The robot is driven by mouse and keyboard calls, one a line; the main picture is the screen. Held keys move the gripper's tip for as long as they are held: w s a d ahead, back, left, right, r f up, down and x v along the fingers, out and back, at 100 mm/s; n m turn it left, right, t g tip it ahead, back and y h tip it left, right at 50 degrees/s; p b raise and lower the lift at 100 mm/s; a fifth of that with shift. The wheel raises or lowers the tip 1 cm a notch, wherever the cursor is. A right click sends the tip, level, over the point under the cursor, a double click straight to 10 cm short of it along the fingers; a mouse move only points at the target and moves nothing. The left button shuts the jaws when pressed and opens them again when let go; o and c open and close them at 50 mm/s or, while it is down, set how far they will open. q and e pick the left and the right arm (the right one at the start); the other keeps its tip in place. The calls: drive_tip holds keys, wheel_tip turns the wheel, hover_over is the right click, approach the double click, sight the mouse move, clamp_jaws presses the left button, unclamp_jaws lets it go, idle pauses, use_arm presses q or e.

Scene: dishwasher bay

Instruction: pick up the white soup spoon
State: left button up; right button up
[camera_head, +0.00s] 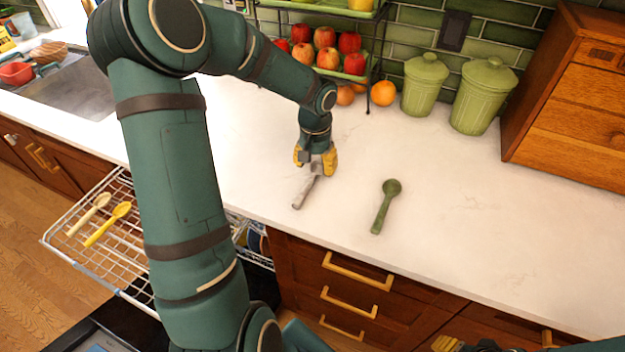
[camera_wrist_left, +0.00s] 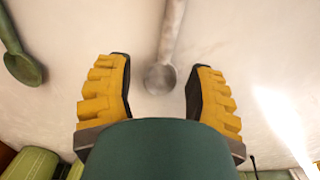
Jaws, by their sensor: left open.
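The white soup spoon (camera_head: 305,190), greyish white in this light, lies on the pale countertop. Its handle points toward the front edge, and my left gripper hides its bowl in the head view. My left gripper (camera_head: 315,163) is open above the bowl end. In the left wrist view the spoon's bowl (camera_wrist_left: 159,79) shows between the two spread yellow fingers, with space on both sides and no finger touching it. My right gripper (camera_head: 447,344) is only partly in view at the bottom edge, so its jaws cannot be judged.
A green spoon (camera_head: 385,207) lies to the right on the countertop (camera_head: 480,220). Green canisters (camera_head: 423,85), an orange (camera_head: 382,93) and a tiered fruit stand (camera_head: 340,72) are behind. The pulled-out dishwasher rack (camera_head: 125,265) holds a cream spoon (camera_head: 90,213) and a yellow spoon (camera_head: 107,225).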

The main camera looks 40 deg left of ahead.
sight(312, 178)
use_arm(q)
drive_tip(key=shift+s+a+f+b, duration=0.1)
drive_tip(key=shift+s+f+b, duration=0.15)
drive_tip(key=shift+f, duration=1)
drive_tip(key=shift+s+a+f+b, duration=0.1)
drive_tip(key=shift+f+b, duration=0.1)
drive_tip(key=shift+f, duration=1)
drive_tip(key=shift+o, duration=0.2)
clamp_jaws()
